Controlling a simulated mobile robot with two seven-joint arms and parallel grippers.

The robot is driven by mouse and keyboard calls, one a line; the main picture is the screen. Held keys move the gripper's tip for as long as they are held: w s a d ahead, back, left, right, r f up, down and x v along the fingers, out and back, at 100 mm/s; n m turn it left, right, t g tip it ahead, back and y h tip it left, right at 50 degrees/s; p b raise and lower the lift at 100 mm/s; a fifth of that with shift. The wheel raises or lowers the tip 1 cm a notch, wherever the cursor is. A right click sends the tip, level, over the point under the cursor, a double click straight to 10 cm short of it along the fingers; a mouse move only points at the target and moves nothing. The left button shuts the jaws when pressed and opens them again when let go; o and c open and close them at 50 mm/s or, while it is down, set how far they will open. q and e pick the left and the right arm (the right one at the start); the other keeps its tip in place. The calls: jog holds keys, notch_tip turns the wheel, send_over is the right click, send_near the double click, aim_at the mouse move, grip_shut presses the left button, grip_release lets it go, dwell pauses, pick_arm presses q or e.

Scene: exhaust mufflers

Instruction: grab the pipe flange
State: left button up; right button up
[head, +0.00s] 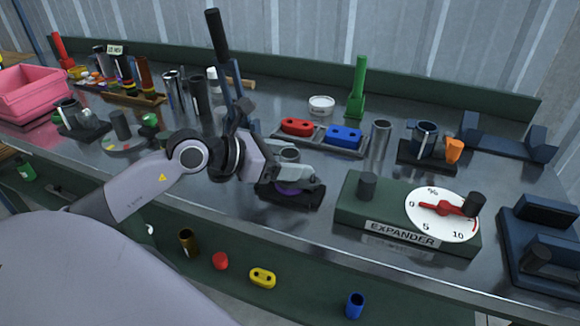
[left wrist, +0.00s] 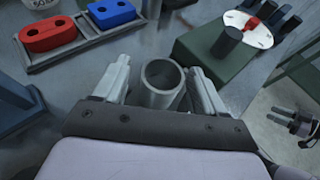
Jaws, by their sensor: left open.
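My left gripper (head: 292,172) is open above the front of the bench. In the left wrist view its two fingers (left wrist: 163,88) stand on either side of a grey metal tube (left wrist: 148,96) with an open round top. In the head view the tube's rim (head: 289,154) shows just behind the gripper, above a dark holder (head: 284,201) with a purple part in it. I cannot tell for sure that this tube is the pipe flange, and the fingers hide its lower part. A pale two-pronged end, seemingly my right gripper (left wrist: 296,122), shows at the right of the wrist view.
A tray with a red block (head: 297,127) and a blue block (head: 344,137) lies behind. The green expander box (head: 350,207) stands close at right. A bare metal tube (head: 380,141) and a black stand (head: 427,163) are farther right. Bare bench shows left of the holder.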

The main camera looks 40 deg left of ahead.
aim_at(290, 153)
pick_arm(q)
jog(key=c, duration=1.2)
jog(key=shift+r, duration=0.1)
notch_tip(290, 153, up, 20)
jog(key=p, duration=0.1)
